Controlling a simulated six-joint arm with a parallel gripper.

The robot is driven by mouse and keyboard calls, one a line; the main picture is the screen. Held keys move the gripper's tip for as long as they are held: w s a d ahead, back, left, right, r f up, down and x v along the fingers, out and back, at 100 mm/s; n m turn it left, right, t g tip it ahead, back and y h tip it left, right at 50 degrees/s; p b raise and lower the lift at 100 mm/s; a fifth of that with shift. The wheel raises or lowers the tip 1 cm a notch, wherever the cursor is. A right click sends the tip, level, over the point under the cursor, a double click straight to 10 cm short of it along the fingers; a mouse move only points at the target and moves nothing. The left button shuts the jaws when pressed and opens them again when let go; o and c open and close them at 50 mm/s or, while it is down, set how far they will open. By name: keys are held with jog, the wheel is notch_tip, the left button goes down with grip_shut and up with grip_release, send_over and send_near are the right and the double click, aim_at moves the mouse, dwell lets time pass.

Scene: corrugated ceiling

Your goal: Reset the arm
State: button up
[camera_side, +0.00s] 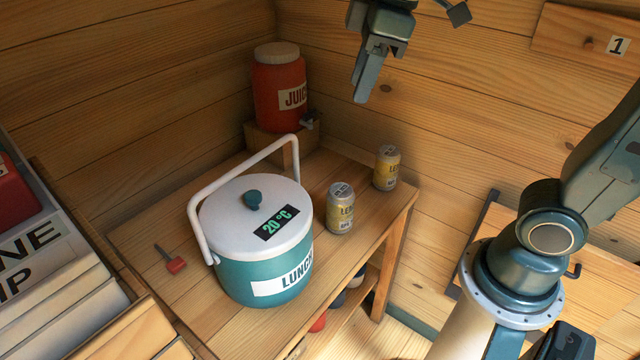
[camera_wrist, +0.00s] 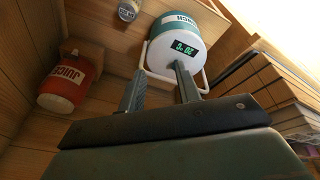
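My gripper (camera_side: 371,78) hangs high in front of the back wall in the side view, above the table and clear of everything on it. In the wrist view its two fingers (camera_wrist: 161,75) stand apart with nothing between them. Below is a teal lunch pot (camera_side: 262,268) with a white lid, a "20 °C" display and a raised white handle. The pot also shows in the wrist view (camera_wrist: 172,24), beyond the fingertips. My arm's link between the gripper and its base is partly out of frame in the side view.
Two yellow cans (camera_side: 341,209) (camera_side: 387,168) stand right of the pot on the wooden table (camera_side: 185,305). A red juice jug (camera_side: 279,92) stands on a block in the back corner. A small red-handled tool (camera_side: 175,264) lies left. A box of panels (camera_side: 60,270) fills the left edge.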

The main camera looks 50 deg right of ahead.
jog(key=s+d+f+m+t, duration=0.1)
jog(key=s+d+f+m, duration=0.1)
jog(key=s, duration=0.3)
jog(key=s+d+f+m+t, duration=0.2)
jog(key=s+d+f+m, duration=0.1)
jog(key=s+m, duration=0.2)
jog(key=shift+s+d+f+m+h, duration=0.2)
jog(key=shift+s+f+m+h, duration=0.15)
jog(key=shift+s, duration=0.4)
dwell(0.8)
